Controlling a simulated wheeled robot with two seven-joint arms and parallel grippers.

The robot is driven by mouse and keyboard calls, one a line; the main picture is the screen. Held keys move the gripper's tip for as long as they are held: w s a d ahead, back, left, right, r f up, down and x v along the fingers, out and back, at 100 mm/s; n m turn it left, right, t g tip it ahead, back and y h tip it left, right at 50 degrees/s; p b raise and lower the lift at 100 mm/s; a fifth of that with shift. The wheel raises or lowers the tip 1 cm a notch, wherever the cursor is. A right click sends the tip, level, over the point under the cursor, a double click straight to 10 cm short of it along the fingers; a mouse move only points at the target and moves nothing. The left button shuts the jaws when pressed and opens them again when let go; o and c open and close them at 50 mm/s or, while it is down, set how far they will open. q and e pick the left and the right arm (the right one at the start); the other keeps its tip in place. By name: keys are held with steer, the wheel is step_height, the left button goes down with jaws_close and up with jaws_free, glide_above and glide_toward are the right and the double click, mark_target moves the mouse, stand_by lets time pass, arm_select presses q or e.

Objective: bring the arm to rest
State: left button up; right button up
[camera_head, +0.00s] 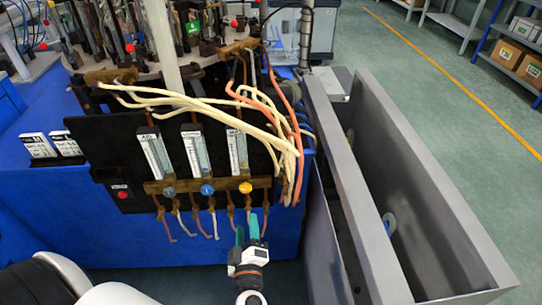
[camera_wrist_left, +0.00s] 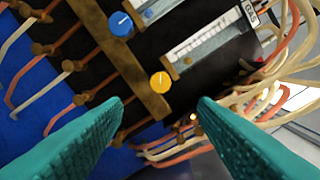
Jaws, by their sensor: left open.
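My left gripper (camera_head: 252,230) has green fingers and is open and empty. It is in front of the machine's blue side, just below the brass bar (camera_head: 210,184) that carries the knobs. A yellow knob (camera_head: 245,187) is close above the fingertips, and a blue knob (camera_head: 207,189) is to its left. A grey knob (camera_head: 169,191) is further left. In the left wrist view the yellow knob (camera_wrist_left: 160,82) shows beyond and between the two spread fingers, apart from them. The blue knob (camera_wrist_left: 120,24) shows further up. My right gripper is not in view.
A deep grey metal bin (camera_head: 418,188) stands close to the right of the machine. Cream and orange hoses (camera_head: 292,150) hang over the flowmeter panel. Shelves with boxes (camera_head: 503,52) stand far back right. The green floor (camera_head: 400,55) beyond is clear.

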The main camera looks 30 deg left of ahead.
arm_select(q)
steer(key=s+d+f+m+g+h+p, duration=0.1)
steer(key=s+d+f+m+g+h, duration=0.15)
steer(key=f+m, duration=0.45)
steer(key=s+d+f+m+g+h+p, duration=0.15)
steer(key=s+d+f+h, duration=0.25)
steer(key=f, duration=0.6)
steer(key=s+d+f+m+g+h, duration=0.1)
steer(key=s+d+f+m+h, duration=0.25)
steer(key=f+m, duration=0.4)
steer(key=s+a+f+m+g, duration=0.1)
steer(key=s+a+f+g, duration=0.1)
steer(key=s, duration=0.5)
steer(key=s+a+f+m+g+p, duration=0.1)
steer(key=s+a+f+g, duration=0.2)
steer(key=s+f, duration=0.4)
steer(key=s+a+f+m+g, duration=0.1)
steer(key=s+a+f+g, duration=0.2)
steer(key=s, duration=0.6)
step_height(320, 180, down, 2)
steer(key=shift+a+m+g+y, duration=0.25)
steer(key=shift+m+g+y, duration=0.15)
steer(key=shift+g, duration=0.3)
